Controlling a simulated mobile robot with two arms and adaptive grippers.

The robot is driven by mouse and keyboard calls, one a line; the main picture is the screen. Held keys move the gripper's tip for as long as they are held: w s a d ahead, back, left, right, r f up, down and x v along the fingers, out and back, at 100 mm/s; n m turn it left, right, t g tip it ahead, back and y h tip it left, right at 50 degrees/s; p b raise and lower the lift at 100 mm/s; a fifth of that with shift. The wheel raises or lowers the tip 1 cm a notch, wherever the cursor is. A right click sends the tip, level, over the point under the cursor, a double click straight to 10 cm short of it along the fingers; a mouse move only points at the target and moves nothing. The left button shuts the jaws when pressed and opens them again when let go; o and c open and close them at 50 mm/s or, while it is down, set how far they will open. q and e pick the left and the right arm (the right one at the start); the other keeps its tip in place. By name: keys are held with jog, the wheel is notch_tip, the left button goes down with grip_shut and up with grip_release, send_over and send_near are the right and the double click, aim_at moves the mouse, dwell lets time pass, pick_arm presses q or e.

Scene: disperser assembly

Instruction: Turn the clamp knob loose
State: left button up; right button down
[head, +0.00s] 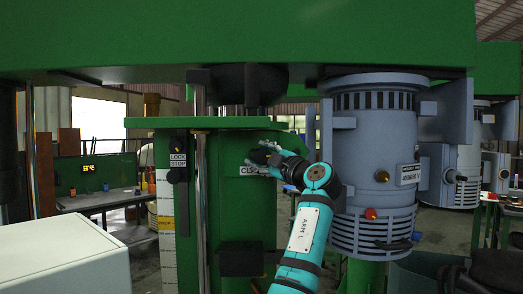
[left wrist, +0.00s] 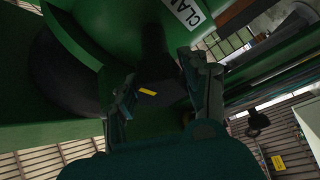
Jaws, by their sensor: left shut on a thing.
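The gripper is shut on this knob. A small yellow mark (left wrist: 148,92) shows between the fingers. In the head view the gripper and wrist mostly hide the knob. My right gripper is in neither view.
A grey-blue motor housing (head: 372,150) stands close to the right of my left arm. A dark lock handle (head: 178,174) with a "LOCK" label and a yellow-white scale (head: 166,235) are on the left. A green beam (head: 240,35) spans overhead. A white box (head: 65,258) is at lower left.

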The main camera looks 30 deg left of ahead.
pick_arm(q)
jog(key=n+g+p, duration=0.1)
jog(key=n, duration=0.1)
jog(key=shift+n+h, duration=0.4)
jog(key=shift+f+n+g+p, duration=0.15)
jog(key=shift+n+g+p, duration=0.15)
jog(key=shift+n+p, duration=0.2)
jog(key=shift+f, duration=0.1)
jog(key=o, duration=1.2)
jog(key=v, duration=1.2)
jog(key=shift+s+r, duration=0.1)
jog(key=shift+r, duration=0.1)
